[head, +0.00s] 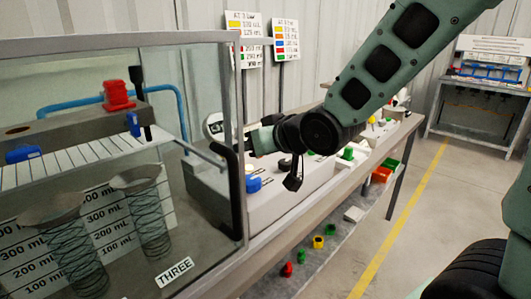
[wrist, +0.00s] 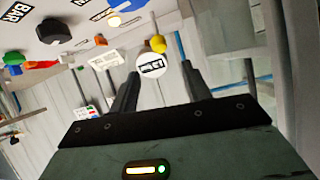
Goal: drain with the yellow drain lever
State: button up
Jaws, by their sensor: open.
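In the wrist view a yellow ball-shaped knob (wrist: 158,44), which looks like the drain lever's end, shows just beyond the fingertips. A round white sign (wrist: 151,66) with dark lettering lies right by it, between the fingers. My gripper (wrist: 160,71) is open, with nothing between its fingers; the knob appears ahead of them and apart. In the head view my gripper (head: 250,139) is above the left end of the grey console, beside the glass tank. The yellow knob cannot be made out in the head view.
The glass-walled tank (head: 240,70) with its metal frame stands close left of my gripper. A blue knob (head: 253,184) and a green knob (head: 347,154) are on the console (head: 285,205). Coloured bins (head: 383,172) sit farther right.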

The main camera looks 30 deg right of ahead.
jog(key=shift+b+v, duration=1.15)
jog(key=shift+v, duration=0.9)
jog(key=s+d+f+g+h, duration=0.1)
jog(key=s+d+f+g, duration=0.15)
jog(key=f, duration=0.25)
jog(key=s+d+f+m+g+h, duration=0.1)
jog(key=s+d+f+g, duration=0.1)
jog(key=s+f+g, duration=0.3)
jog(key=s+d+f+g+h, duration=0.1)
jog(key=d+f+g, duration=0.1)
jog(key=f, duration=0.4)
jog(key=s+a+r+n+g+p, duration=0.1)
jog(key=s+a+r+n+p, duration=0.2)
jog(key=s+a, duration=0.4)
jog(key=s+a+r+n+g+p, duration=0.1)
jog(key=s+a+r+n+p, duration=0.3)
jog(key=s+a, duration=0.3)
jog(key=a+r, duration=0.1)
jog(key=a, duration=0.3)
jog(key=shift+r+g+y, duration=0.2)
jog(key=shift+g+y, duration=0.1)
jog(key=shift+g, duration=0.05)
